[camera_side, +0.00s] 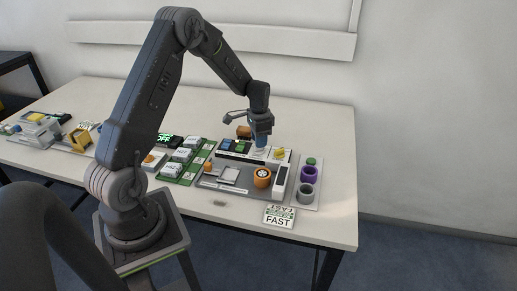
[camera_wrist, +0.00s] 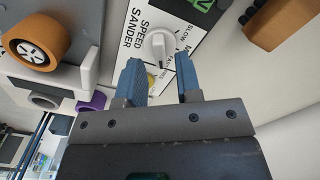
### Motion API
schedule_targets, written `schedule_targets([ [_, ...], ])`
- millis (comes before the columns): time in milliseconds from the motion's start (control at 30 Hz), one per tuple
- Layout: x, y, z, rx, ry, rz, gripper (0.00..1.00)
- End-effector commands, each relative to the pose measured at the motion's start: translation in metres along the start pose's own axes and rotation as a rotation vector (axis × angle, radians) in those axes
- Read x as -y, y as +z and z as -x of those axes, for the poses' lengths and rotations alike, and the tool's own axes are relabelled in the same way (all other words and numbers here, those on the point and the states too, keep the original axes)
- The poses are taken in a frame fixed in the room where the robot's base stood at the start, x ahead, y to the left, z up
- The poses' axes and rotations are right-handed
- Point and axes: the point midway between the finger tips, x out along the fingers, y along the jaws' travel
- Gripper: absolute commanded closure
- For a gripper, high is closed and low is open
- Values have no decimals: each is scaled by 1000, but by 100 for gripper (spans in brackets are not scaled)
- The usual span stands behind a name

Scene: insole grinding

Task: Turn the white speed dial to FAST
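The white speed dial (camera_wrist: 158,46) sits on a white panel printed "SPEED SANDER" in the wrist view, with small labels including "SLOW" beside it. Its narrow grip points down the picture toward my gripper; which label it lines up with is hard to read. My gripper (camera_wrist: 158,62) has two blue fingers, open, one on either side of the dial's lower end, with gaps showing. In the side view my gripper (camera_side: 261,142) points down over the panel and largely hides the dial. A card reading "FAST" (camera_side: 278,221) lies at the table's front edge.
An orange wheel (camera_side: 262,178) stands on the grey board in front of the panel. A purple ring (camera_side: 308,174) and a grey ring (camera_side: 305,194) are to the right. A brown block (camera_side: 243,131) is behind. Green-based switches (camera_side: 172,170) lie to the left. The table's back is clear.

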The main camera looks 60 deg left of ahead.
Motion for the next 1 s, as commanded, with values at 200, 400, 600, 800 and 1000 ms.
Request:
schedule_targets([
  [200, 0, 0, 17, -2, -1, 0, 68],
  [400, 0, 0, 33, -2, -2, 0, 68],
  [600, 0, 0, 43, -1, -1, 0, 68],
  [800, 0, 0, 44, 0, 0, 0, 68],
  [1000, -5, -1, 52, -8, -7, 2, 68],
])
